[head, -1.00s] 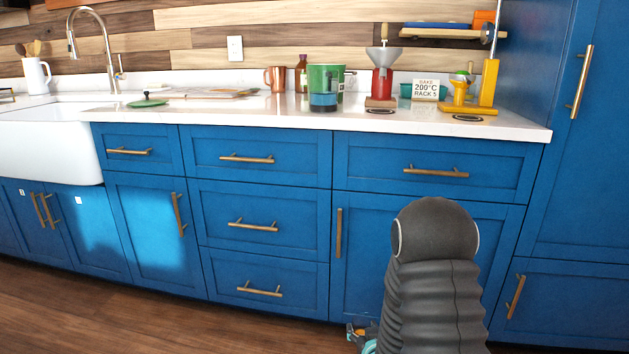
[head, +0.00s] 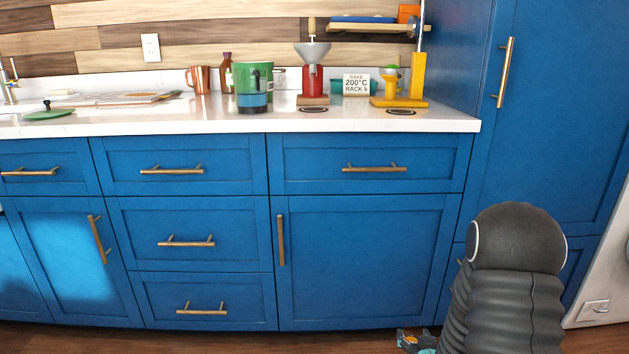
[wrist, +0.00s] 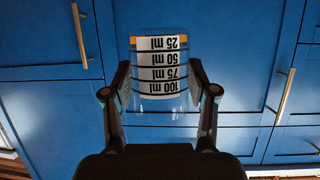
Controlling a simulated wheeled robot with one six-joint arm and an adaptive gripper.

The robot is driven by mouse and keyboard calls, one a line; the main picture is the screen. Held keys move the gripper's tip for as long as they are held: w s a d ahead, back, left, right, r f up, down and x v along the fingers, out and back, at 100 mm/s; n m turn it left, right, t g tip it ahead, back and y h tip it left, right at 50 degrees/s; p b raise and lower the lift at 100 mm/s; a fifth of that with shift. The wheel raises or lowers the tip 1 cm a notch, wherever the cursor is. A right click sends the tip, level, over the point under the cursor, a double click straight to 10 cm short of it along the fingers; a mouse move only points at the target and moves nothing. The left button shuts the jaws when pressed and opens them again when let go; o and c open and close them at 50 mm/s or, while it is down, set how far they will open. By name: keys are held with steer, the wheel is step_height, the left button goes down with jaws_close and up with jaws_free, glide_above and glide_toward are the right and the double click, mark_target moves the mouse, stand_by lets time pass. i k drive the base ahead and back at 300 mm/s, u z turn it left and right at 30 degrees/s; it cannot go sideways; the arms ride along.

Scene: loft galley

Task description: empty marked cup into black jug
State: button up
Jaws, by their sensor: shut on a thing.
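The marked cup (wrist: 160,109) is clear, with a white scale panel reading 25 to 100 ml. In the wrist view its lettering is upside down, and orange shows beside the 25 ml end. My gripper (wrist: 163,92) is shut on the cup, one finger on each side. In the head view only a small part of my gripper (head: 417,341) shows at the bottom edge, low in front of the blue cabinets and partly hidden by my arm. I see no black jug in either current view.
The white counter (head: 200,125) carries a green container (head: 253,77), copper mug (head: 200,79), brown bottle (head: 227,72), red funnel device (head: 312,79), bake sign (head: 356,84) and yellow stand (head: 417,85). A tall blue cabinet (head: 545,120) stands right. The counter's front middle is clear.

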mark_target(250, 84)
steer(key=z, duration=1.7)
steer(key=k, duration=0.85)
steer(key=u, duration=1.35)
steer(key=i, duration=0.5)
